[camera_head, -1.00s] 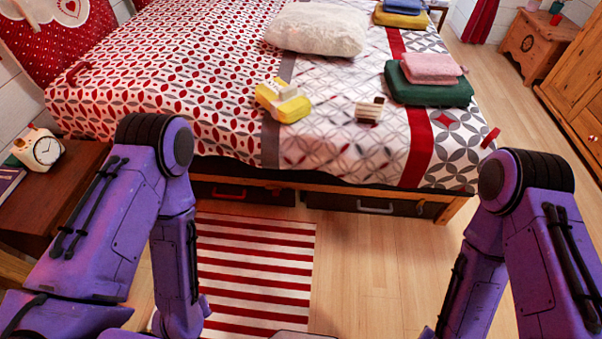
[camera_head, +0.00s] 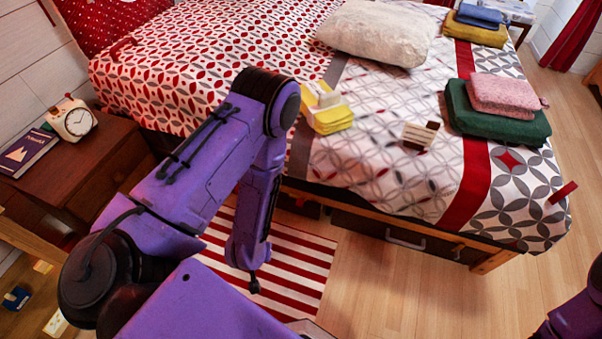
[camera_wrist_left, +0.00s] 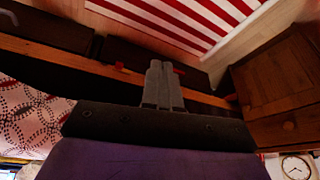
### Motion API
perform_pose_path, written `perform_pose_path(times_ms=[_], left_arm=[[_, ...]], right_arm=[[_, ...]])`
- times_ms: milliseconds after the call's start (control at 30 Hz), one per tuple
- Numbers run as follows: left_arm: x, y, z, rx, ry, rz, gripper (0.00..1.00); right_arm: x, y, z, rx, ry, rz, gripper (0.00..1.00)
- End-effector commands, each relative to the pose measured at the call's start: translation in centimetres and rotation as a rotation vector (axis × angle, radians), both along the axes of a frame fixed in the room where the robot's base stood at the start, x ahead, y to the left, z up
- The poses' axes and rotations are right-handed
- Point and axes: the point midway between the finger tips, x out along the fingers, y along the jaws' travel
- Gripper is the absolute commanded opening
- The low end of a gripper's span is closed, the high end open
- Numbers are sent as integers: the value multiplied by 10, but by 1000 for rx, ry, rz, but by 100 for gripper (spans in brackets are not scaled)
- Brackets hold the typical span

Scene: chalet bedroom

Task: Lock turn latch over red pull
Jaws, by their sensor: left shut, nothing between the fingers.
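The red pull (camera_wrist_left: 122,69) is on a dark drawer (camera_wrist_left: 145,58) under the bed, partly behind my left gripper's fingers in the left wrist view. My right gripper is out of view; only a bit of my right arm shows at the lower right.
A second under-bed drawer has a grey pull (camera_head: 406,240). The wooden bed rail (camera_wrist_left: 60,54) runs above the drawers. A nightstand (camera_head: 95,160) with a clock (camera_head: 73,121) and book stands left. A striped rug (camera_head: 300,265) lies before the bed; floor at right is clear.

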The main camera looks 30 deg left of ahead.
Motion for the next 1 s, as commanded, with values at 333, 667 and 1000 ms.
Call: perform_pose_path(times_ms=[333,667,1000], left_arm=[[254,39,-122,-77,14,-238,0],[300,56,-90,-77,48,-317,0],[302,57,-103,-78,50,-316,0]], right_arm=[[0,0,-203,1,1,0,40],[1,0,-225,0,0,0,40],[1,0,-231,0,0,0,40]])
